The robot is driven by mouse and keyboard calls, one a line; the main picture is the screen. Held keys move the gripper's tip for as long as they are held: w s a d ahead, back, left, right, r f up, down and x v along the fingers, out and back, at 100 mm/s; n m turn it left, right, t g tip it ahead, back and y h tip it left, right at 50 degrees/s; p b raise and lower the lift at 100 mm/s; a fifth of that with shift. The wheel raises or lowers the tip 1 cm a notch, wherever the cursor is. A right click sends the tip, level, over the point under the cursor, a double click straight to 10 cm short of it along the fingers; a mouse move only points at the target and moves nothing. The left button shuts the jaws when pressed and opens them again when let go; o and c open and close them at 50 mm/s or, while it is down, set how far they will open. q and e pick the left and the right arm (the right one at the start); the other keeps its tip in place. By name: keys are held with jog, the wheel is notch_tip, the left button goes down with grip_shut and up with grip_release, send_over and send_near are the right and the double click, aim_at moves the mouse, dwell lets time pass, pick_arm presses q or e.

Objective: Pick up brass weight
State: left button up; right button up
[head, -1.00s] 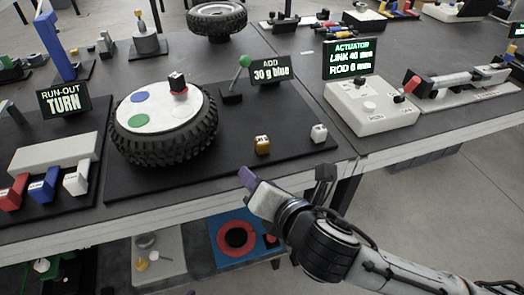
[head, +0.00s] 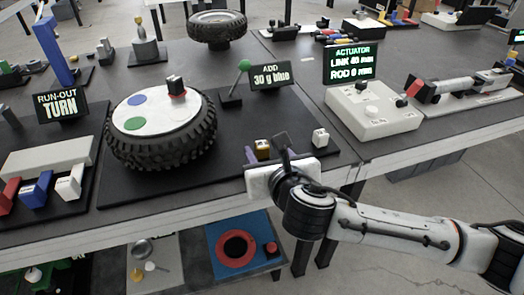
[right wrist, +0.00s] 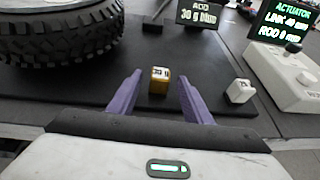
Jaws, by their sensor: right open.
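The brass weight (head: 262,148) is a small gold block with a pale top, standing on the black mat to the right of the tyre. In the right wrist view the brass weight (right wrist: 159,80) stands between and just beyond the two purple fingertips. My right gripper (head: 266,152) is open, with a finger on either side of the weight in the head view. In the right wrist view my right gripper (right wrist: 158,84) is empty, with a gap on both sides of the weight. My left gripper is not in view.
A white weight (head: 320,137) stands on the mat to the right. The tyre with a white disc (head: 165,130) is to the left. A sign reading "ADD 30 g blue" (head: 270,75) is behind. A white actuator box (head: 372,110) stands further right.

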jog(key=shift+x, duration=1.35)
jog(key=c, duration=1.1)
